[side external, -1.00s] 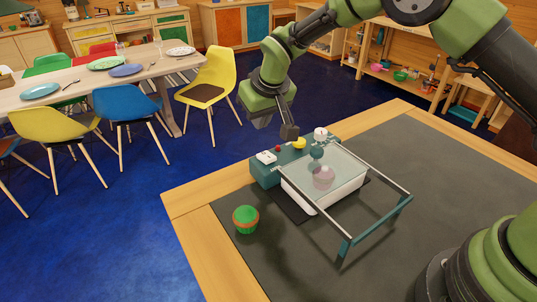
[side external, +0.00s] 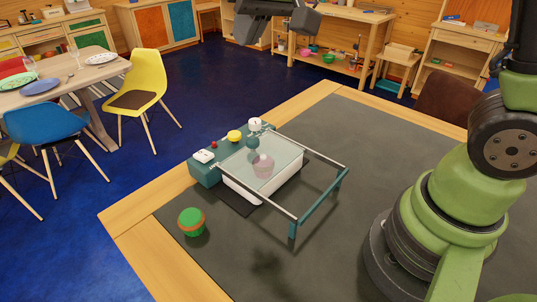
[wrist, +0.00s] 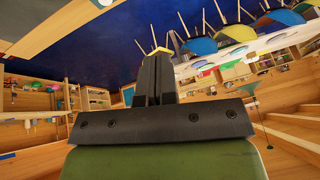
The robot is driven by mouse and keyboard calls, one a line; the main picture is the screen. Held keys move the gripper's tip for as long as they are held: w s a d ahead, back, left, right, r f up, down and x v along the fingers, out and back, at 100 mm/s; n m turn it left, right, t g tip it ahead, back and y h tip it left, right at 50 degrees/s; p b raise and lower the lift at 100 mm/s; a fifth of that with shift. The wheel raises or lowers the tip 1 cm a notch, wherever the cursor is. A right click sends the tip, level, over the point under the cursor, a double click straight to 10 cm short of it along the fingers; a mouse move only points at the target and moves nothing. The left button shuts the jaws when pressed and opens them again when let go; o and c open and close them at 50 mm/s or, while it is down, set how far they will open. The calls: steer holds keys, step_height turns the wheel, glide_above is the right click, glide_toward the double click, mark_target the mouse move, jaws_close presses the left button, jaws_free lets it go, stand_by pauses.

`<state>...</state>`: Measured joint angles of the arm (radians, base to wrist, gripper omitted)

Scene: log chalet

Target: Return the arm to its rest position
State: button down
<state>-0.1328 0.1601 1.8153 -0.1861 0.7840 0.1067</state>
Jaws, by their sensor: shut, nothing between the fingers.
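My gripper (wrist: 157,72) points away from the wrist camera, its two dark fingers together with nothing between them. In the side view, dark parts at the end of my arm (side external: 262,14) hang at the top edge, partly cut off, well clear of the table things. My green base and lower arm stand at the right of the side view.
A teal device (side external: 206,174) with a glass-topped white tray and a rail frame (side external: 322,209) stands on the dark table mat (side external: 375,150). Chairs and a dining table (side external: 85,72) stand beyond.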

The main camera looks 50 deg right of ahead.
steer(key=s+d+r+m+t+y, duration=0.1)
steer(key=s+d, duration=0.1)
steer(key=s, duration=1.7)
steer(key=shift+s+r+m+t, duration=0.2)
steer(key=shift+m+t, duration=0.1)
steer(key=shift+m, duration=0.1)
steer(key=shift+w, duration=0.1)
